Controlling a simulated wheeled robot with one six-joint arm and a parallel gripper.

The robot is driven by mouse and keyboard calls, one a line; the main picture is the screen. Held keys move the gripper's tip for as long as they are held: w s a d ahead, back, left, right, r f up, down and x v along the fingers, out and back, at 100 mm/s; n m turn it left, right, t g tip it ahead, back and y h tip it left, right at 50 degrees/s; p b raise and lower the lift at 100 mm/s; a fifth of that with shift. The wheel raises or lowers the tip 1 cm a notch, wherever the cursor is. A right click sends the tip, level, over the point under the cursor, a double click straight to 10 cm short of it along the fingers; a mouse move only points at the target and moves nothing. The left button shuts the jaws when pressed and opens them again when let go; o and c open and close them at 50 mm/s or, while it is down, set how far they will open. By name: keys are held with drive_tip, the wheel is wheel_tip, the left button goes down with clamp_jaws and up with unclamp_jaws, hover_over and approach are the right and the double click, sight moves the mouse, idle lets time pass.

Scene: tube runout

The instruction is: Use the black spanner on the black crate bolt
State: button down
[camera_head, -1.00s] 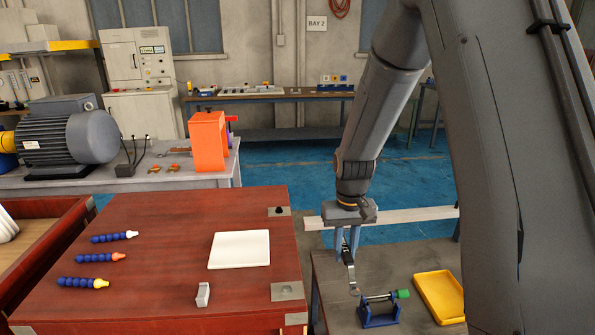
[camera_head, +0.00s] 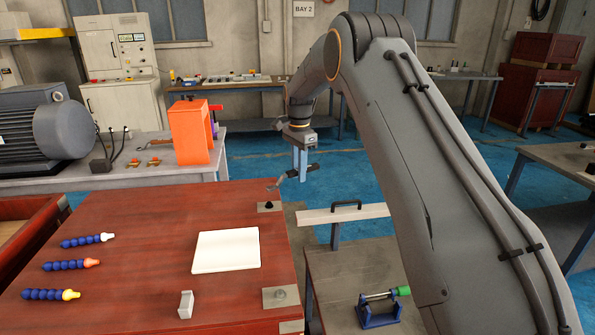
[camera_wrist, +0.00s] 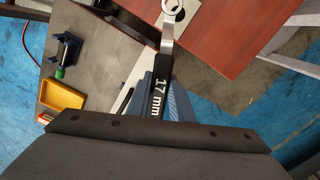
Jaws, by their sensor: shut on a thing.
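My gripper (camera_head: 301,176) is shut on the black spanner (camera_head: 288,179), near the far right corner of the red crate (camera_head: 160,230). The spanner has a black handle marked 17 mm and a steel head; it also shows in the wrist view (camera_wrist: 160,97), ring end pointing to the top edge. In the head view the head points left, above the crate top. The black crate bolt (camera_head: 268,205) stands on a metal corner plate, a little below and left of the spanner in the picture. Spanner and bolt are apart. I cannot make out the bolt in the wrist view.
A silver-grey bolt (camera_head: 280,292) sits at the near right corner. A white pad (camera_head: 226,250), a small grey block (camera_head: 186,304) and blue segmented tubes (camera_head: 82,241) lie on the crate.

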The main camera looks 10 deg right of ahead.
drive_tip(key=shift+w+a+r+m, duration=0.15)
drive_tip(key=shift+w+r+m, duration=0.05)
drive_tip(key=shift+w+m, duration=0.25)
drive_tip(key=shift+f+b, duration=0.7)
drive_tip(key=shift+f, duration=1.9)
drive_tip(key=shift+f+b, duration=0.4)
drive_tip(key=shift+f, duration=0.75)
